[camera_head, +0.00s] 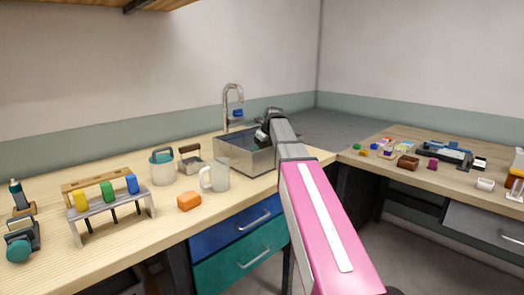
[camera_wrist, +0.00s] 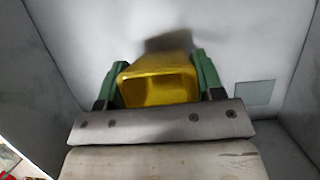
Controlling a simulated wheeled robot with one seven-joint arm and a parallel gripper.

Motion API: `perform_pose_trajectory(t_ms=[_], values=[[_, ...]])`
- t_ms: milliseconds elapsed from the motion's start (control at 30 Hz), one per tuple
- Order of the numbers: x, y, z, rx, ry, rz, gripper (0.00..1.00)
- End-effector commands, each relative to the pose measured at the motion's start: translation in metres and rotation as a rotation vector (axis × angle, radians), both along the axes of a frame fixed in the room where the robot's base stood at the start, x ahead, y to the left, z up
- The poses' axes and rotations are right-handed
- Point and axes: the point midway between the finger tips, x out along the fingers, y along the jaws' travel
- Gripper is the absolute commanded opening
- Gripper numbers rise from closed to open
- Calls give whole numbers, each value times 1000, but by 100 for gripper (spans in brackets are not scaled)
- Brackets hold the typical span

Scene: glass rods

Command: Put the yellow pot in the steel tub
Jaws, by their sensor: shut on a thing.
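I cannot tell whether the pot touches the tub's floor. In the head view the steel tub (camera_head: 240,157) is set in the wooden counter below the tap. My arm reaches over its right side, and the pot and fingertips are hidden there.
A curved tap (camera_head: 227,105) rises behind the tub. A pale mug (camera_head: 217,178), an orange block (camera_head: 189,201), a white container (camera_head: 162,170) and a rack with coloured pieces (camera_head: 108,209) stand left of it. A second table (camera_head: 438,174) at right holds several small objects.

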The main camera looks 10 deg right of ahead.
Motion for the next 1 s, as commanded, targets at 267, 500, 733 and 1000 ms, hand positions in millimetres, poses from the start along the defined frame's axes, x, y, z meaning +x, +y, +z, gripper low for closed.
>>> perform_pose_trajectory(t_ms=[267,500,733,1000], values=[[0,0,-5,0,-1,1,29],[0,0,-7,0,0,0,86],[0,0,-7,0,0,0,86],[-6,-5,12,0,-1,0,86]])
